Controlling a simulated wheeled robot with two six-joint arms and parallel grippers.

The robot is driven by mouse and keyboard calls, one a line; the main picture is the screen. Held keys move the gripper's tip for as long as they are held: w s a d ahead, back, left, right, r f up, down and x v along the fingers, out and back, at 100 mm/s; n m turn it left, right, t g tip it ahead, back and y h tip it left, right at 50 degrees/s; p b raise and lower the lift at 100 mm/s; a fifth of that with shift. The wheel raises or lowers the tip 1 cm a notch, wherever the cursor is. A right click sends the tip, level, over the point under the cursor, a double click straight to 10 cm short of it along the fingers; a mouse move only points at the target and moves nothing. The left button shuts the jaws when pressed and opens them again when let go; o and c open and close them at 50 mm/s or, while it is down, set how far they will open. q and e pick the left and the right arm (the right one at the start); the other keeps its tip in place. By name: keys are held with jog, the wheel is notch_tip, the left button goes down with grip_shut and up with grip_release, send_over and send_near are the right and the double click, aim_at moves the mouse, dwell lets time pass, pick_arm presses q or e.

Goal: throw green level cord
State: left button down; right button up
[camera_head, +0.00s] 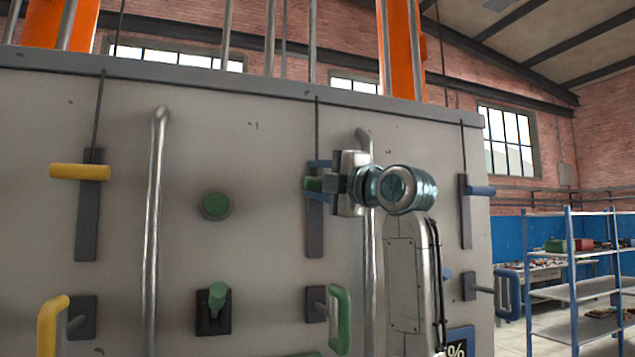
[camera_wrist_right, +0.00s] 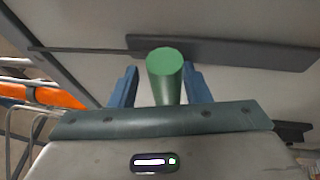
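The green level cord has a green handle (camera_head: 314,184) at a dark vertical slotted plate (camera_head: 315,233) on the grey panel, with a thin cord running up from it. My right gripper (camera_head: 319,180) is at this handle, one blue finger above and one below it. In the right wrist view the green handle (camera_wrist_right: 165,75) stands between the two blue fingers (camera_wrist_right: 160,88), with a gap visible on each side. The gripper is open around it. The handle is near the upper part of its plate. My left gripper is not in view.
A yellow cord handle (camera_head: 80,172) is at the left and a blue one (camera_head: 480,190) at the right. Green knob (camera_head: 216,205), green lever (camera_head: 217,297), yellow (camera_head: 50,325) and green (camera_head: 341,320) pull handles jut out. A vertical pipe (camera_head: 371,270) runs behind my right arm.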

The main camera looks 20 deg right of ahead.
jog(key=shift+s+f, duration=0.1)
jog(key=shift+f, duration=0.05)
jog(key=shift+s+d+f+b, duration=0.2)
jog(key=shift+s+b, duration=0.1)
jog(key=shift+b, duration=0.25)
pick_arm(q)
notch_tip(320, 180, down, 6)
jog(key=b, duration=0.5)
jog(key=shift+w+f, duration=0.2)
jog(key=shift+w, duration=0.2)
pick_arm(e)
jog(key=v, duration=0.9)
jog(key=shift+s+r, duration=0.25)
jog(key=shift+s, duration=0.2)
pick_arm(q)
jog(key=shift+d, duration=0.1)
pick_arm(e)
jog(key=shift+d, duration=0.15)
